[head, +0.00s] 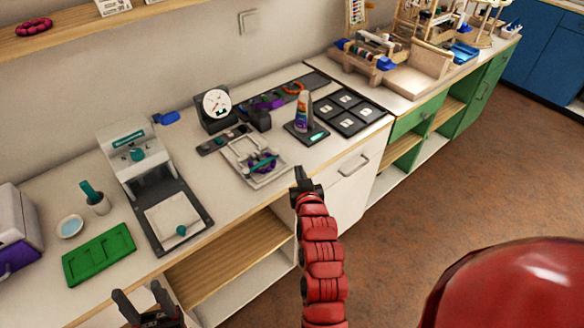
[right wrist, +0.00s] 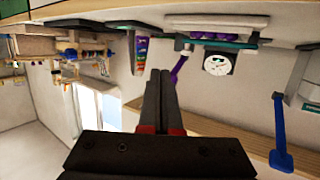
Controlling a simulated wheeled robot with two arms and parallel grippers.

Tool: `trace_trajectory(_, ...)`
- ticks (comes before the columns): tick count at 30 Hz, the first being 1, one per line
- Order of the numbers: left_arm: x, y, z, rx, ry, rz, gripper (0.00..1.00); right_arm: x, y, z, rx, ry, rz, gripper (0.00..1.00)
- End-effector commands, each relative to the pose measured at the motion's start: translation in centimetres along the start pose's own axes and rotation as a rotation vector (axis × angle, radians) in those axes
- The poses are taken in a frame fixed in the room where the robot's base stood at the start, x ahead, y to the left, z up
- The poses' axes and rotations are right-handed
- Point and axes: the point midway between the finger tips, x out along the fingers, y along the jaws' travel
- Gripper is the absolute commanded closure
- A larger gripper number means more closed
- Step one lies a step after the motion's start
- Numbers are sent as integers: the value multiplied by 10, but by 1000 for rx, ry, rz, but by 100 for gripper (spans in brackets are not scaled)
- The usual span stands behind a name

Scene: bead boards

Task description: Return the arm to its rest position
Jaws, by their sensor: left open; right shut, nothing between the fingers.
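My right arm is red and reaches up through the middle of the head view. Its black gripper (head: 302,178) is shut and empty, in front of the counter's front edge. In the right wrist view its black fingers (right wrist: 163,95) lie together with nothing between them. My left gripper (head: 140,302) is at the bottom left of the head view, in front of the counter below the green board. It is open and empty, and its arm is mostly out of frame.
The white counter (head: 95,160) holds a green board (head: 99,254), a press-like device (head: 137,160), a white bead board (head: 254,162), a dial scale (head: 216,107), a tube (head: 303,112) and a dark tile tray (head: 346,110). Open shelves (head: 226,253) lie below. Floor at right is clear.

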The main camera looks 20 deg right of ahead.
Motion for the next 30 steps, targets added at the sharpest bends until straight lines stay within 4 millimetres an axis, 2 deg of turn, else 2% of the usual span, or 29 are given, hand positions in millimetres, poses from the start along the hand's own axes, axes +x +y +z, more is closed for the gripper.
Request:
trace_trajectory(3,-5,0,1,0,0,0,41,-16,7,1,1,0,1,100)
trace_trajectory(7,-7,0,1,0,0,0,41,-26,10,1,0,-1,-1,100)
trace_trajectory(18,-7,0,1,0,0,0,41,-29,9,-6,-8,43,-2,100)
trace_trajectory(20,-7,0,1,0,0,0,41,-28,5,-14,-16,102,-4,100)
trace_trajectory(24,-7,0,1,0,0,0,41,-35,-9,-44,-37,336,-21,100)
trace_trajectory(26,-7,0,1,0,0,0,41,-45,-15,-58,-38,458,-34,100)
trace_trajectory(30,-7,0,1,0,0,0,41,-80,-28,-79,-29,732,-73,100)
